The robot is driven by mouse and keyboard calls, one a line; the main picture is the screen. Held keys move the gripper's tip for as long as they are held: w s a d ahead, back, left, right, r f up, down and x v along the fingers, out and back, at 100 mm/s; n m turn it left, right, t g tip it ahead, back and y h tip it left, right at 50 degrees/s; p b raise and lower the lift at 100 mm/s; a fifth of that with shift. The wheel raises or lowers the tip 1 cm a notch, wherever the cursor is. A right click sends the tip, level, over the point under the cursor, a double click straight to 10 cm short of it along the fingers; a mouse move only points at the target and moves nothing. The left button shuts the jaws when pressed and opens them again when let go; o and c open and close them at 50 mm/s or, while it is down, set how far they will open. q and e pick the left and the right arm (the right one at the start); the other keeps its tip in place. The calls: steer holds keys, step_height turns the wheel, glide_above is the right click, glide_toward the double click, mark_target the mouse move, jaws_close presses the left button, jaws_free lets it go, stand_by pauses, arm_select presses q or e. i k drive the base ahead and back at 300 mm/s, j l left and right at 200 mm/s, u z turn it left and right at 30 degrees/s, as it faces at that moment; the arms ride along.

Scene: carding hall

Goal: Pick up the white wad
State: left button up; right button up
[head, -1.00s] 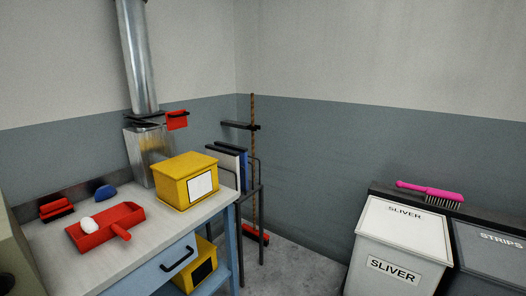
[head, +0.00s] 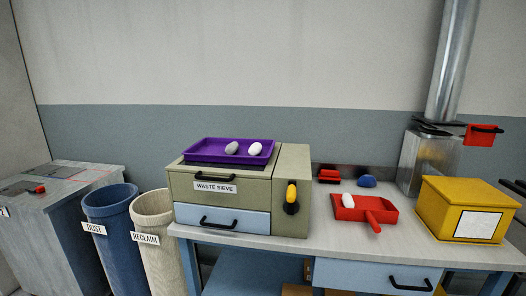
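Two pale wads lie in a purple tray (head: 198,157) on top of the waste sieve. The right one is a white wad (head: 255,149); the left one is a greyer wad (head: 232,148). Another white wad (head: 348,200) lies in a red dustpan (head: 378,204) on the bench, toward the pan's left side. Neither of my grippers shows in the head view.
The waste sieve (head: 292,165) stands on the left of the bench (head: 320,233). A yellow box (head: 440,205), a red brush (head: 329,174) and a blue lump (head: 366,181) are also on it. Bins marked DUST (head: 108,225) and RECLAIM (head: 153,220) stand left.

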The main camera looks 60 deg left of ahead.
mark_target(255, 149)
steer(key=u, duration=2.1)
steer(key=i, duration=0.15)
steer(key=z, duration=0.05)
